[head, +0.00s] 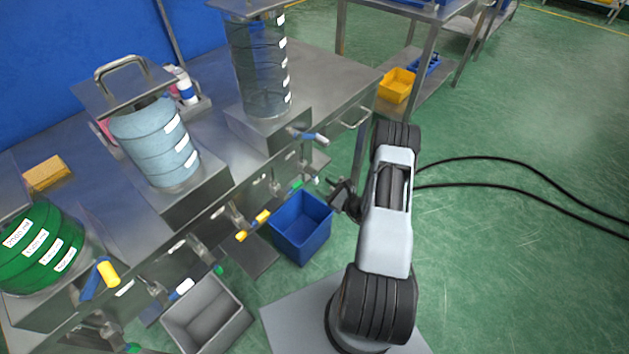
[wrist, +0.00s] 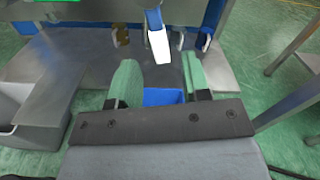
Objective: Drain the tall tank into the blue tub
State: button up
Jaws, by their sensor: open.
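The tall tank (head: 262,75) is a clear cylinder with white labels, standing on a steel block at the back of the bench. Its contents are hard to make out. A valve handle (head: 310,136), blue with a white tip, sticks out below it. My gripper (head: 331,190) is open and empty near the tub's back right corner. In the wrist view, its green fingers (wrist: 160,85) stand apart, with a white-tipped blue handle (wrist: 157,45) beyond the gap and part of the tub (wrist: 163,97) between them.
A pale blue tank (head: 158,145) and a green tank (head: 42,250) stand further left, with yellow-tipped handles (head: 253,225) below. A grey tub (head: 207,318) stands left of the blue one. A steel rack (head: 430,75) stands behind. The green floor to the right is open, crossed by black cables.

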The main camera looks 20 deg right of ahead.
aim_at(317, 181)
jog(key=shift+x, duration=2.5)
jog(key=shift+c, duration=0.4)
grip_shut()
